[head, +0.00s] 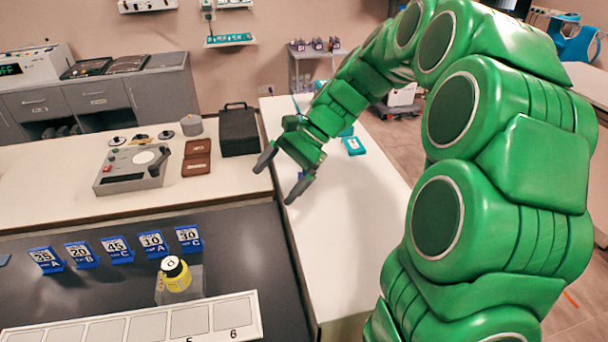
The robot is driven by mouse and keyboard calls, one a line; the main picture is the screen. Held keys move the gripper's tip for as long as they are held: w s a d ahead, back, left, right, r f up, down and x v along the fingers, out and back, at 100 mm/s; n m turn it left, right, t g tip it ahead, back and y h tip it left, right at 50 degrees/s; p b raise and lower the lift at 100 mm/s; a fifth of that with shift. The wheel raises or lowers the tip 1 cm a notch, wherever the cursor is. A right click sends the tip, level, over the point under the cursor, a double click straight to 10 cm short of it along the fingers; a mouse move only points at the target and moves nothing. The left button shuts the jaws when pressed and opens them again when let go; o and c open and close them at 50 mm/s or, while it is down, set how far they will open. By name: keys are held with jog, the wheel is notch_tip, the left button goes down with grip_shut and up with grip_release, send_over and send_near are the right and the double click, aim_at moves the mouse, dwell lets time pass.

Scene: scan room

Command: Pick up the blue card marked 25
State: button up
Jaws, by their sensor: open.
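Several blue cards stand upright in a row on the dark table: one marked 35 A (45,260), one that looks like 20 B (81,255), 45 C (117,250), 10 A (153,244) and 30 C (189,239). I cannot make out a card that clearly reads 25. A bit of another blue thing (4,260) is cut off at the left edge. My gripper (275,186) is open, with nothing seen between its fingers. It is over the white counter, beyond and to the right of the cards. A small blue patch (302,176) shows beside its right finger, mostly hidden.
A yellow container (175,273) on a clear block and a numbered white tray (134,323) are before the cards. A grey device (133,169), brown case (196,158) and black box (238,130) stand on the white counter behind. The right counter (345,215) is mostly clear.

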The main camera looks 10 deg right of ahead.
jog(key=w+d+f+m+t+y, duration=0.2)
jog(key=w+d+f+m, duration=0.3)
jog(key=w+d, duration=0.45)
jog(key=w+d+f+m+t+y, duration=0.3)
jog(key=w+d+f+m, duration=0.3)
jog(key=w, duration=0.7)
send_over(299, 178)
jog(key=shift+w+f+n, duration=0.1)
jog(key=shift+f+n, duration=0.2)
jog(key=shift+f, duration=1.35)
jog(key=c, duration=1.4)
jog(key=shift+r, duration=0.15)
